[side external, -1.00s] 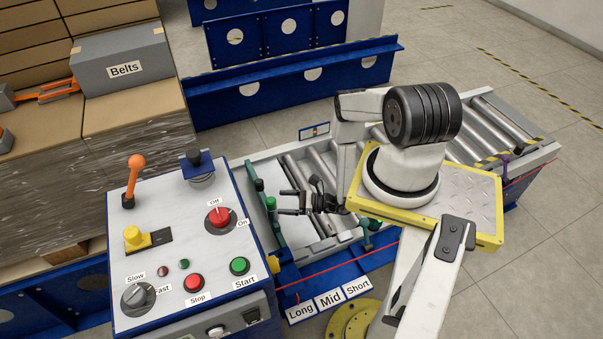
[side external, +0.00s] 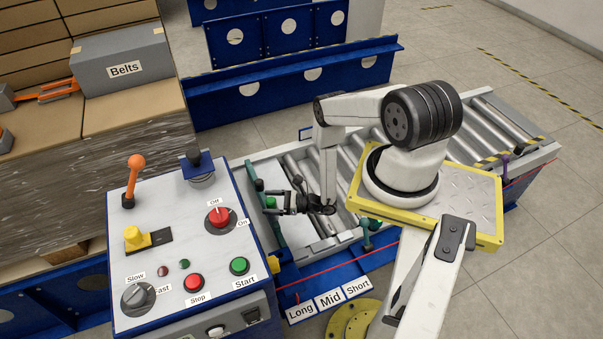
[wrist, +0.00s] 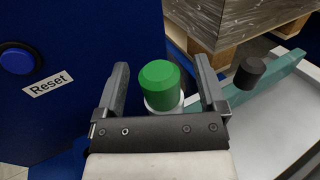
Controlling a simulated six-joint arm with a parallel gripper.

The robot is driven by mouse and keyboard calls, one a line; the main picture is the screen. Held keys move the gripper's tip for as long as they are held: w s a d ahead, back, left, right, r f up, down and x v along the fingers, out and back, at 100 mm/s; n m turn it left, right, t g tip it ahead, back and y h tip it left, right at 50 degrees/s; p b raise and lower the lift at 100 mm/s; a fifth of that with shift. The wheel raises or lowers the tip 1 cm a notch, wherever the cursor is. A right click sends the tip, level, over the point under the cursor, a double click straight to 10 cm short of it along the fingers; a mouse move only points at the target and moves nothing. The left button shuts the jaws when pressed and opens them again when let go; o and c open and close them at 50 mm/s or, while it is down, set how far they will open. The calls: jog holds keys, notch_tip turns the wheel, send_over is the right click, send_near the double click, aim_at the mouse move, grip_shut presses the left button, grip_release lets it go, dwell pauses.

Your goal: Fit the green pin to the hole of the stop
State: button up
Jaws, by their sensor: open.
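The green pin (wrist: 160,85) has a faceted bright green head above a white collar. It stands between the two fingers of my gripper (wrist: 161,66) in the wrist view, with a gap on each side. My gripper is open and around the pin's head without visibly holding it. In the side view, the pin's green head (side external: 271,202) shows at the tips of my gripper (side external: 268,203). The teal bar of the stop (wrist: 276,84) runs at the right in the wrist view and also shows in the side view (side external: 278,232). Its hole cannot be made out.
The blue control box wall with a Reset button (wrist: 16,61) is close on the left in the wrist view. A dark knob (wrist: 251,71) stands by the teal bar. The control panel (side external: 160,215) has a raised orange lever. Conveyor rollers (side external: 300,175) lie behind my gripper.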

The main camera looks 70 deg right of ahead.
jog(key=shift+x, duration=0.85)
grip_shut()
